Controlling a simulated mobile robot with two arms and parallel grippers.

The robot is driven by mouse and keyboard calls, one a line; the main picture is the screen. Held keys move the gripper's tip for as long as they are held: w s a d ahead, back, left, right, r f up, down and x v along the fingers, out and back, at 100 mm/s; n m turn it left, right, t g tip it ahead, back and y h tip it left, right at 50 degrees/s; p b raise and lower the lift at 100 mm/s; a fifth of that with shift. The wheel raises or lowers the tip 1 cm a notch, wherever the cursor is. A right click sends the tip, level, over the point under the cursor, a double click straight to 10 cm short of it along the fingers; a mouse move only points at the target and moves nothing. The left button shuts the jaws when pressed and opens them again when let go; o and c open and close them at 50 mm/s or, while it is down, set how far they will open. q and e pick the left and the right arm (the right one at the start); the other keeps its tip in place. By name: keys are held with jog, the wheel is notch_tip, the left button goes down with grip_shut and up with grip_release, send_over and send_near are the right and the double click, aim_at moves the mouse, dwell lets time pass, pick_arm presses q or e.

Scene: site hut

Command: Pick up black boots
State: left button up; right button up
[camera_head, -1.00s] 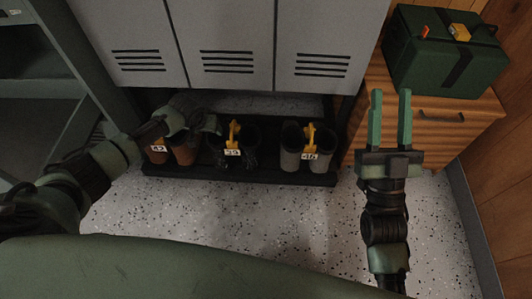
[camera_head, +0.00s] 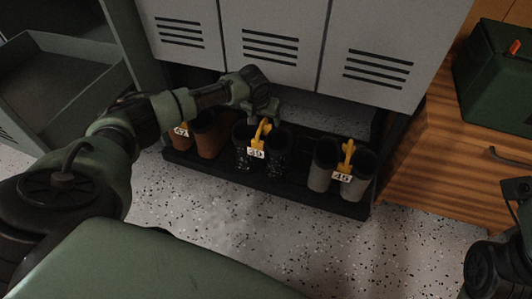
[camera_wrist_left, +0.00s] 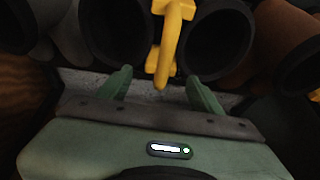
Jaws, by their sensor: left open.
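The black boots (camera_head: 277,150) stand upright as a pair on the dark boot rack, joined by a yellow clip (camera_head: 262,132) with a white tag reading 39. My left gripper (camera_head: 270,112) is over the back of this pair, close to the clip. In the left wrist view its two green fingers (camera_wrist_left: 160,88) are apart, with the yellow clip (camera_wrist_left: 172,38) showing between and beyond them. The dark boot openings (camera_wrist_left: 217,42) lie just past the fingers. Whether the fingers touch anything is unclear. Only part of my right arm shows at the right edge; its fingers are out of frame.
Brown boots (camera_head: 207,135) stand left of the black pair and grey boots (camera_head: 322,165) with a yellow clip stand right, on the same rack (camera_head: 300,188). Grey lockers (camera_head: 270,30) hang close above. A wooden cabinet (camera_head: 440,165) bears a green case (camera_head: 495,80). Speckled floor in front is clear.

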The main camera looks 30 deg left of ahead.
pick_arm(q)
jog(key=shift+x, duration=0.8)
jog(key=shift+r, duration=0.1)
jog(key=shift+c, duration=0.3)
grip_shut()
jog(key=shift+w+r, duration=0.15)
jog(key=shift+r, duration=0.15)
